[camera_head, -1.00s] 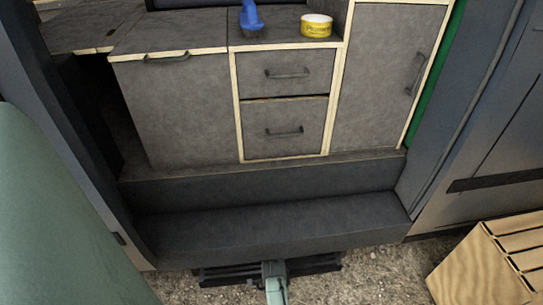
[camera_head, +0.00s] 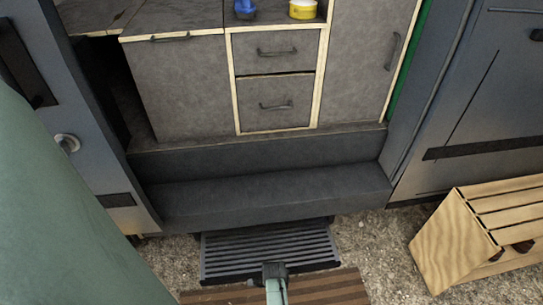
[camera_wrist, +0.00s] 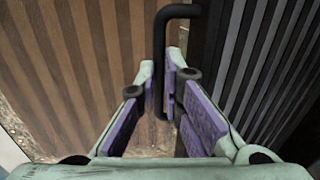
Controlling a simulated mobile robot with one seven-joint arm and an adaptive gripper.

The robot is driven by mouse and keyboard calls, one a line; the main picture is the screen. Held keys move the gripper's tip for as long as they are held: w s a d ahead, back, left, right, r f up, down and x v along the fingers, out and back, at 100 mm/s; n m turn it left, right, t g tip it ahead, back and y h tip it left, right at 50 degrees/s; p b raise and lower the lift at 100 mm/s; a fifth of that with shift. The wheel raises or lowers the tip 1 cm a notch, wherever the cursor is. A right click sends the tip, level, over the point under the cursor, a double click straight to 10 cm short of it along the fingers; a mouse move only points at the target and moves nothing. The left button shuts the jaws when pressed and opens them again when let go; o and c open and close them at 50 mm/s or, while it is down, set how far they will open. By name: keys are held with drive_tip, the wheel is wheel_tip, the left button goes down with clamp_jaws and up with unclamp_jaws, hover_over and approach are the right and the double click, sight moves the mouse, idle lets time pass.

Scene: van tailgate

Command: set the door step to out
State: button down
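The door step (camera_head: 320,243) is a dark, ridged plate below the van's doorway in the head view. It sticks out from under the sill over the gravel. In the wrist view its dark ridges (camera_wrist: 252,55) fill the right side, and its black bar handle (camera_wrist: 181,11) runs down between my fingers. My gripper (camera_wrist: 160,78) has its purple-padded fingers closed in on both sides of the handle. In the head view my gripper (camera_head: 274,270) is at the step's front edge, and its fingertips are hidden.
A brown striped mat (camera_head: 335,290) lies on the gravel in front of the step. A slatted wooden crate (camera_head: 455,245) stands to the right. Above are the van's fixed sill (camera_head: 270,195) and grey cabinets (camera_head: 185,90). Gravel (camera_head: 385,250) is bare between step and crate.

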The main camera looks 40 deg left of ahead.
drive_tip(key=c, duration=1.7)
unclamp_jaws()
drive_tip(key=shift+s+d+f, duration=0.25)
drive_tip(key=shift+r, duration=0.1)
drive_tip(key=shift+s+d+r+p, duration=0.25)
drive_tip(key=shift+r+p, duration=0.75)
drive_tip(key=shift+r, duration=1.05)
drive_tip(key=shift+s+d+r+p, duration=0.25)
drive_tip(key=shift+r+p, duration=0.75)
drive_tip(key=shift+r, duration=1.05)
drive_tip(key=shift+s+d+r+p, duration=0.25)
drive_tip(key=shift+r+p, duration=0.75)
drive_tip(key=shift+r, duration=1.05)
drive_tip(key=shift+w, duration=0.1)
